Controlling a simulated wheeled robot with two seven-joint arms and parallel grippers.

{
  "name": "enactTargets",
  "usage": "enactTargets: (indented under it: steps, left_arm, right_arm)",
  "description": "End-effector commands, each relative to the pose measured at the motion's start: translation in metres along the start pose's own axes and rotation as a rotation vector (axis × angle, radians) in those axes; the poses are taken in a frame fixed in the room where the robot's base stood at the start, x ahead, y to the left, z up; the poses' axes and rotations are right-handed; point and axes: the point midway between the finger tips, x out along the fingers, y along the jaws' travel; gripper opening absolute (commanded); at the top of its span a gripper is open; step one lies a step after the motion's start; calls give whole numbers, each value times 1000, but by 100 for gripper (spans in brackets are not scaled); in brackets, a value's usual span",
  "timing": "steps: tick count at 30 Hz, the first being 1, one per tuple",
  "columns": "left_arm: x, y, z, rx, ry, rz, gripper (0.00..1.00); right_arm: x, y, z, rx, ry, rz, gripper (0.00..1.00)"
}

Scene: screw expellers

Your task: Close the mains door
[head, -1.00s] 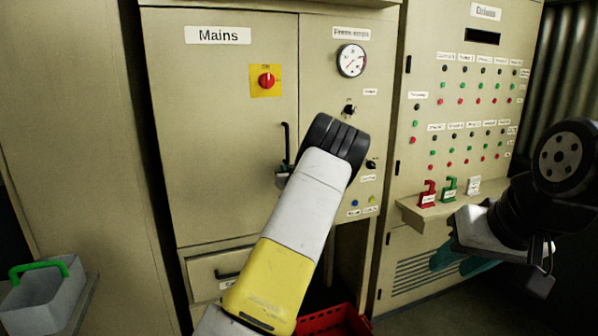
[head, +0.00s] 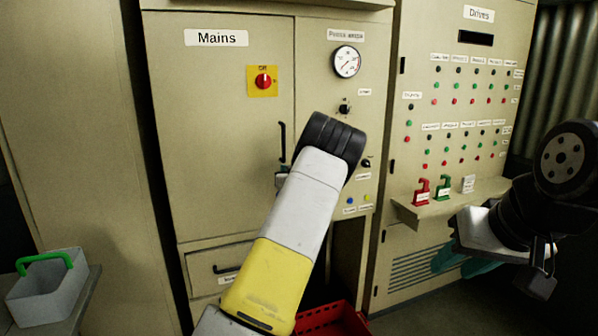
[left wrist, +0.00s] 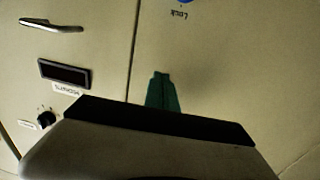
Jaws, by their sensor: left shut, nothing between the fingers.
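The mains door (head: 215,130) is a beige cabinet panel under a "Mains" label, with a red rotary switch (head: 263,81) on a yellow plate and a black upright handle (head: 282,142) near its right edge. It looks flush with the cabinet front. My left arm reaches up in front of its lower right, and its wrist hides most of my left gripper. In the left wrist view my left gripper (left wrist: 162,92) shows green fingers together, empty, in front of a beige panel; contact cannot be told. My right gripper (head: 448,259) hangs low at the right, partly hidden behind its arm.
Right of the door is a panel with a gauge (head: 347,62) and knobs. A "Drives" cabinet (head: 468,75) with a small shelf of padlocks (head: 455,203) stands further right. A grey caddy (head: 47,287) is at lower left and a red crate (head: 330,319) at the bottom.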

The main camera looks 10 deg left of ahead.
Motion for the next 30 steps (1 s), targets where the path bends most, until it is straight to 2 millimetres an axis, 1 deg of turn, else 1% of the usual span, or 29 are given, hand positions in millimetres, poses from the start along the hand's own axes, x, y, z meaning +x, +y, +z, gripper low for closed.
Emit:
enactTargets:
  steps: [11,18,21,26,30]
  left_arm:
    - [-44,7,1,-2,-4,4,0]
    - [-81,10,2,0,-5,3,0]
    - [-92,11,1,-1,-4,4,0]
    - [-101,9,2,-13,-24,6,0]
    - [-110,2,1,-81,-144,38,0]
  right_arm:
    - [0,0,0,0,1,0,36]
    - [0,0,0,0,0,0,36]
    - [0,0,0,0,0,0,36]
    - [0,0,0,0,1,0,36]
    - [0,0,0,0,0,0,36]
